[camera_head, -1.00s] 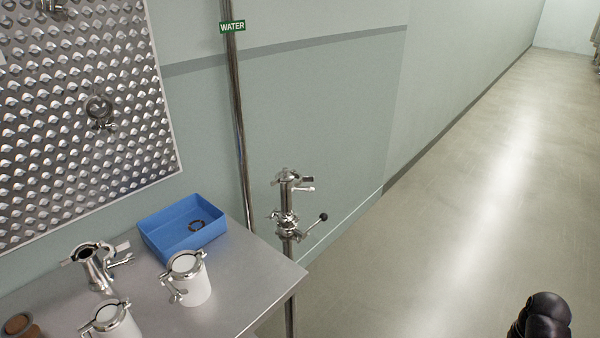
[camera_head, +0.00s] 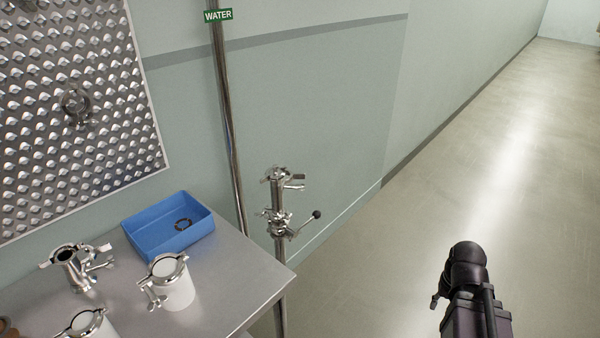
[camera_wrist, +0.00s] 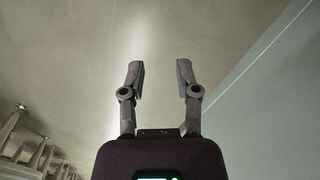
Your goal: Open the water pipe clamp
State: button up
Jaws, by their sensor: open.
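The water pipe (camera_head: 226,120) runs down the wall under a green WATER sign (camera_head: 218,15). In front of it stands a steel pipe fitting with clamps: an upper clamp (camera_head: 277,175) at its top, and a lower one (camera_head: 278,222) beside a black-knobbed lever (camera_head: 316,215). Which of them is the water pipe clamp I cannot tell for certain. My arm shows at the lower right of the head view, well right of the fitting. My gripper (camera_wrist: 160,75) is open and empty in the wrist view, with floor and wall beyond; the fitting is not seen there.
A steel table (camera_head: 240,275) at lower left holds a blue bin (camera_head: 150,232) with a ring inside, white clamped containers (camera_head: 178,292) and a steel fitting (camera_head: 68,270). A perforated board (camera_head: 70,130) hangs behind. The floor to the right is clear.

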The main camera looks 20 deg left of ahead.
jog(key=shift+a, duration=0.3)
jog(key=shift+a, duration=0.1)
jog(key=m+g+y, duration=0.7)
jog(key=m+y, duration=0.7)
jog(key=y, duration=0.3)
send_near(301, 174)
jog(key=v, duration=0.4)
jog(key=shift+r+p, duration=0.25)
jog(key=shift+p, duration=0.15)
jog(key=shift+a, duration=0.15)
jog(key=x, duration=1.3)
jog(key=shift+a+f, duration=0.25)
jog(key=shift+a, duration=0.05)
